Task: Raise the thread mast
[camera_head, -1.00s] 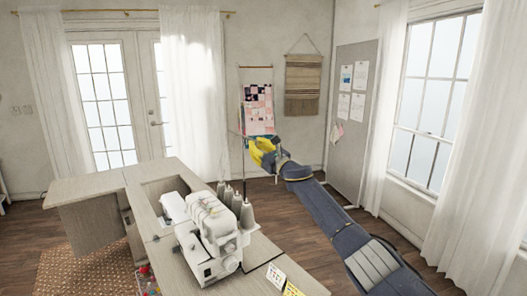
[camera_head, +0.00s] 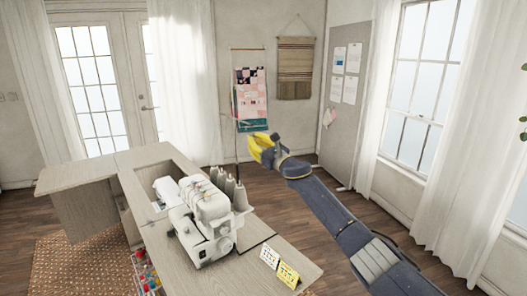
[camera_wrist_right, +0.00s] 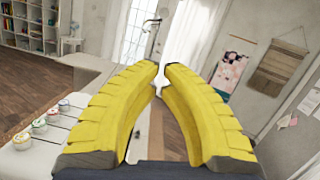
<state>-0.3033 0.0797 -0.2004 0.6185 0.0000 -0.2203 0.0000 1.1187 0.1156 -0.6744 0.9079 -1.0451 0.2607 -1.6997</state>
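The white sewing machine (camera_head: 208,222) stands on the cabinet with several thread cones (camera_head: 240,197) at its back right. The thin thread mast (camera_head: 236,140) rises upright behind the cones, well above them, and its upper part overlaps the wall hanging. In the right wrist view the mast (camera_wrist_right: 151,45) shows beyond the fingertips with a small crosspiece on top. My right gripper (camera_head: 258,146) has yellow fingers and is just right of the mast, apart from it in the head view. In the right wrist view its fingertips (camera_wrist_right: 161,70) have a narrow gap with nothing held. My left gripper is out of view.
The wooden cabinet top (camera_head: 100,170) extends left. Yellow and white cards (camera_head: 287,275) stand at its front right. Colourful spools (camera_head: 148,275) sit below the cabinet's left side. The space right of the mast is free apart from my right arm.

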